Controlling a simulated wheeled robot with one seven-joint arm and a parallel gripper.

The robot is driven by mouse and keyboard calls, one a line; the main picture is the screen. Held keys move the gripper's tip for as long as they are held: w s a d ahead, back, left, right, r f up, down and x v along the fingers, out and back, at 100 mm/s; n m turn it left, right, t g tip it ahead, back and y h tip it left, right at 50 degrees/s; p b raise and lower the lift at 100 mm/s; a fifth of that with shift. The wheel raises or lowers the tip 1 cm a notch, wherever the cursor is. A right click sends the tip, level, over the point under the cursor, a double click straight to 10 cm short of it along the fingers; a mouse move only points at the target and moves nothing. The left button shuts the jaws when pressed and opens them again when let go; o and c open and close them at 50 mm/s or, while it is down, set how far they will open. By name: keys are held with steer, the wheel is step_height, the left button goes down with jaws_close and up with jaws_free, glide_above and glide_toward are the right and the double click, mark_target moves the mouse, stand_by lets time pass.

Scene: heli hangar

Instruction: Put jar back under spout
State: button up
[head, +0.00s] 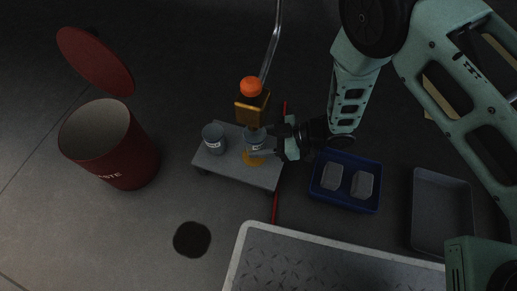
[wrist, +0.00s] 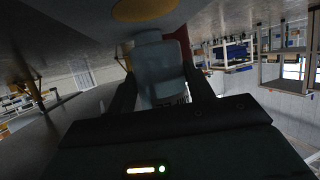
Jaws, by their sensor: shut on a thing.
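My gripper (head: 270,143) is shut on a grey jar (head: 253,138) with a pale label, reaching it from the right. The jar is over the low grey stand (head: 225,171), just below the brass block (head: 252,107) with an orange cap that forms the spout. A yellow round patch (head: 254,158) on the stand shows just below the jar. In the wrist view the jar (wrist: 157,70) sits between my fingers, upside down in the picture, with the yellow patch (wrist: 145,9) close by. I cannot tell whether the jar touches the stand.
A second labelled jar (head: 214,146) stands left on the stand. A red waste bin (head: 130,165) with raised lid is at left. A blue tray (head: 346,201) with two clear containers and an empty grey tray (head: 441,240) lie right. A curved metal pipe (head: 272,45) rises behind.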

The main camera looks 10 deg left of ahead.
mark_target(259, 148)
steer(key=f+b, duration=0.3)
steer(key=shift+s+a+f, duration=0.1)
steer(key=shift+a+f, duration=0.15)
steer(key=shift+f, duration=0.15)
steer(key=shift+r, duration=0.1)
steer(key=o, duration=1)
